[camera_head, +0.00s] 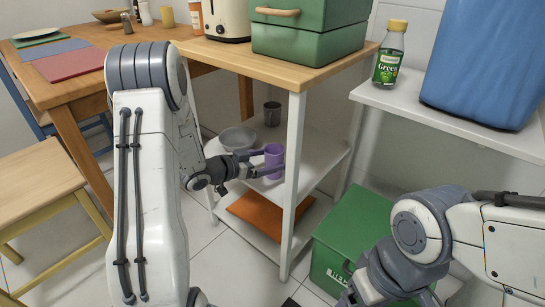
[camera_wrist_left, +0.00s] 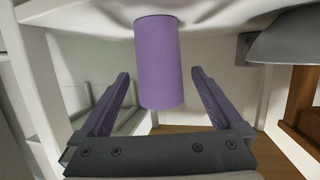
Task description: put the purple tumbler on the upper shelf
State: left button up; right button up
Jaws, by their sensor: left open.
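The purple tumbler (camera_head: 274,160) stands upright on the white middle shelf (camera_head: 318,155) of a wooden-topped unit. My left gripper (camera_head: 262,170) is at the tumbler, its jaws open on either side. In the left wrist view the tumbler (camera_wrist_left: 159,62) appears between the two spread fingers (camera_wrist_left: 160,100), with a gap on both sides; that view is upside down. My right arm comes in at lower right; its gripper end is cut off at the bottom edge. Which surface is the upper shelf is not clear from these frames.
A grey bowl (camera_head: 238,138) and a dark cup (camera_head: 272,114) share the tumbler's shelf. A white post (camera_head: 293,190) stands close by. The wooden top (camera_head: 335,66) holds a toaster (camera_head: 227,20) and green box (camera_head: 310,35). A white ledge (camera_head: 455,118) bears a green bottle (camera_head: 388,62) and blue container (camera_head: 490,60).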

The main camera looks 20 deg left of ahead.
aim_at(281, 147)
pick_arm(q)
jog(key=p+v, duration=0.3)
jog(key=v, duration=0.6)
jog(key=shift+s+r, duration=0.2)
pick_arm(e)
notch_tip(281, 147, up, 4)
jog(key=shift+f, duration=0.15)
pick_arm(q)
jog(key=shift+a, duration=0.1)
jog(key=b+x, duration=0.1)
jog(key=x, duration=0.3)
jog(key=b+x, duration=0.2)
jog(key=x, duration=0.2)
jog(key=b+x, duration=0.2)
jog(key=x, duration=0.2)
jog(key=shift+f, duration=0.4)
notch_tip(281, 147, up, 3)
jog(key=shift+r+p, duration=0.1)
jog(key=shift+p, duration=0.9)
jog(key=shift+r+p, duration=0.3)
jog(key=shift+r, duration=0.25)
pick_arm(e)
jog(key=shift+d+f, duration=0.1)
jog(key=shift+f, duration=1.1)
